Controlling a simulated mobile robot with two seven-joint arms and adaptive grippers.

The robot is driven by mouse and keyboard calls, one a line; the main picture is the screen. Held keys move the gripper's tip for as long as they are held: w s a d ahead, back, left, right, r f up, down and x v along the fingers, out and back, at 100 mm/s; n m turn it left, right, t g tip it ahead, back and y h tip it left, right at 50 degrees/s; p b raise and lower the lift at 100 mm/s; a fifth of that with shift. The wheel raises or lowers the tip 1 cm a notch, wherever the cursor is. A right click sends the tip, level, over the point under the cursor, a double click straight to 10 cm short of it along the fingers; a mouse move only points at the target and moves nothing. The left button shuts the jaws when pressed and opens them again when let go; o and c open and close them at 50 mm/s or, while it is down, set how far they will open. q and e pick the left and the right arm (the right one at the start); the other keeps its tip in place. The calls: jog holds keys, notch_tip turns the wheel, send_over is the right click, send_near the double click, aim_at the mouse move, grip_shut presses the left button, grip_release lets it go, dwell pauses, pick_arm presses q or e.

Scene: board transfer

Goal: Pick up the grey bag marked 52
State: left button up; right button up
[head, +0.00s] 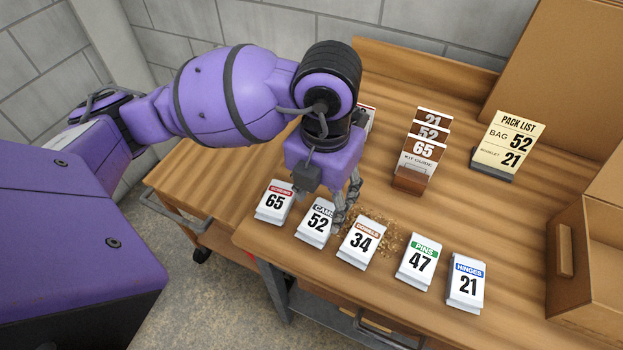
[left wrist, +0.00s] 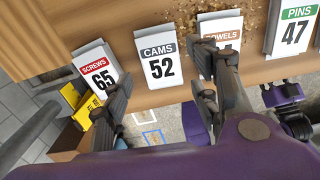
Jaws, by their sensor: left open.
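The bag marked 52 (head: 317,223) has a grey CAMS header and a pale white body. It lies near the front edge of the wooden table, between the bags marked 65 and 34. It also shows in the left wrist view (left wrist: 158,55). My left gripper (head: 343,205) is open and empty, pointing down close to this bag's right side in the head view. In the left wrist view the bag lies between the two open fingers (left wrist: 165,75), apart from them as far as I can see.
Bags marked 65 (head: 274,201), 34 (head: 361,244), 47 (head: 419,262) and 21 (head: 466,285) line the front edge. Brown crumbs (head: 388,236) lie near 34. Behind stand a kit guide holder (head: 414,181), a pack list (head: 507,143) and an open cardboard box (head: 567,285).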

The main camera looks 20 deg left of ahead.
aim_at(320, 219)
pick_arm(q)
notch_tip(320, 219, down, 6)
jog(key=shift+s+r, duration=0.1)
jog(key=shift+r, duration=0.05)
jog(key=c, duration=1.1)
